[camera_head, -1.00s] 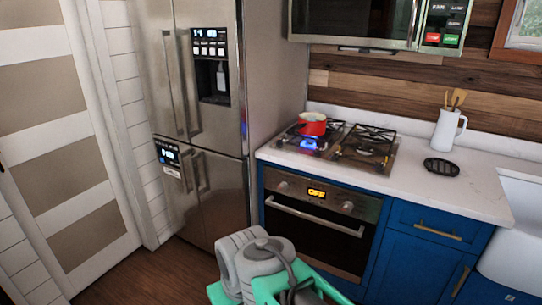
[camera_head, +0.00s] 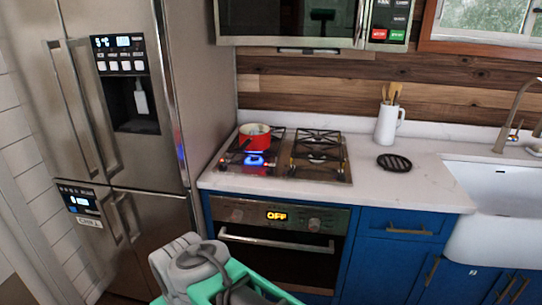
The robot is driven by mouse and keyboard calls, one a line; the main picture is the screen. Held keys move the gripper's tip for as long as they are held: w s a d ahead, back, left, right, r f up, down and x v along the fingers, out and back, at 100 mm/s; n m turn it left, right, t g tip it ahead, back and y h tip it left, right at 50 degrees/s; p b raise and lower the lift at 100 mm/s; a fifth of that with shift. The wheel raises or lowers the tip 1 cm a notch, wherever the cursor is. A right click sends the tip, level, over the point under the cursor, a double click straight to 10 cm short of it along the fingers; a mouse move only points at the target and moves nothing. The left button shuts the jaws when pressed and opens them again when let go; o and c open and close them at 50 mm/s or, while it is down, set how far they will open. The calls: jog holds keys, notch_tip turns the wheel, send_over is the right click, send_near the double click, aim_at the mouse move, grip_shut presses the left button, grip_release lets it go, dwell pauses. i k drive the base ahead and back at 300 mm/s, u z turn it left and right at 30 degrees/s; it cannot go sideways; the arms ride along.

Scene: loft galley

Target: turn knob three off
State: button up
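The gas cooktop (camera_head: 318,176) is set in the white counter. A blue flame (camera_head: 256,158) burns on its left side, by a red pot (camera_head: 254,137). The oven front below has a left knob (camera_head: 237,214) and a right knob (camera_head: 314,223), with an orange "OFF" display (camera_head: 277,216) between them. I cannot make out any knob numbers, so which one is knob three is unclear. Grey and teal parts of my arm show at the bottom, in front of the oven. My gripper's fingertips are not in view.
A steel fridge (camera_head: 100,170) stands at left. A microwave (camera_head: 290,22) hangs above the cooktop. A white jug (camera_head: 388,124) with utensils and a black trivet (camera_head: 394,162) stand right of it, before the sink (camera_head: 495,200). Counter front is clear.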

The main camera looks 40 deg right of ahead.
aim_at(270, 171)
jog(key=z, duration=0.5)
jog(key=i, duration=1.1)
jog(key=z, duration=1.1)
jog(key=i, duration=0.5)
jog(key=z, duration=0.2)
